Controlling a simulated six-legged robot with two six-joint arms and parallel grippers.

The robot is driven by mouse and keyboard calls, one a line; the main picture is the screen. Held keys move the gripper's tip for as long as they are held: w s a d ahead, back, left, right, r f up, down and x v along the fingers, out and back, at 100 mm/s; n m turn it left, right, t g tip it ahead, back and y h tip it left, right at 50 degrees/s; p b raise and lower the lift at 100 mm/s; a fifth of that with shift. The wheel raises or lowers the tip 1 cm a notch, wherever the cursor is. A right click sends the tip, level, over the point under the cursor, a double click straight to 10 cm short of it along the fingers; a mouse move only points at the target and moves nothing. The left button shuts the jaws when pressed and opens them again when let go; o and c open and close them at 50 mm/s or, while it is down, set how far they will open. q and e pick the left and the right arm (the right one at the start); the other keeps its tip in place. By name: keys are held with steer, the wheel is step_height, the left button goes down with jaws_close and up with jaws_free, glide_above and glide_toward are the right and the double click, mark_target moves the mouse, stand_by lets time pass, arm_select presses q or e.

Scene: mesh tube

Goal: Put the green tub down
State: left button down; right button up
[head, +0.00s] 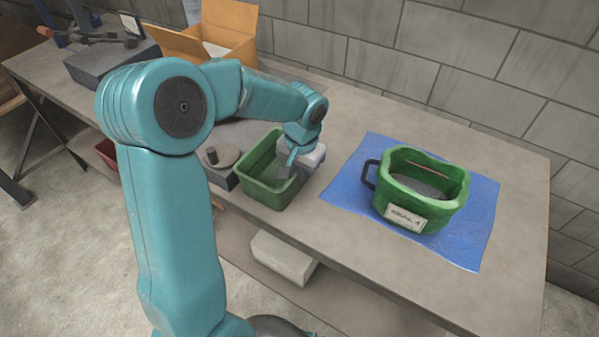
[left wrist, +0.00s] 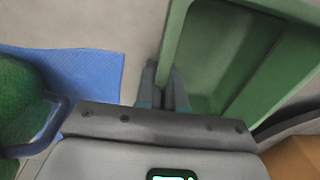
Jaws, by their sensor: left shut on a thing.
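The green tub (head: 262,188) is a rectangular open container near the front edge of the bench. My left gripper (head: 286,171) is shut on the tub's right wall, with the arm reaching over from the left. In the left wrist view, the closed fingers (left wrist: 165,82) pinch the wall of the tub (left wrist: 225,55), whose inside looks empty. I cannot tell whether the tub's base touches the bench. My right gripper is not in view.
A rounded green container (head: 420,195) with a label and dark handle stands on a blue sheet (head: 345,190) to the right. A grey block with a round disc (head: 222,155) is left of the tub. An open cardboard box (head: 230,20) stands behind. The bench's right end (head: 510,270) is clear.

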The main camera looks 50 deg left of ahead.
arm_select(q)
steer(key=shift+f, duration=0.1)
steer(key=c, duration=1.2)
jaws_free()
steer(key=shift+c, duration=0.2)
steer(key=shift+r, duration=0.35)
step_height(320, 180, up, 12)
steer(key=p, duration=0.1)
steer(key=shift+d+f, duration=0.15)
steer(key=shift+d, duration=0.25)
steer(key=shift+s+f, duration=0.1)
steer(key=shift+s, duration=0.1)
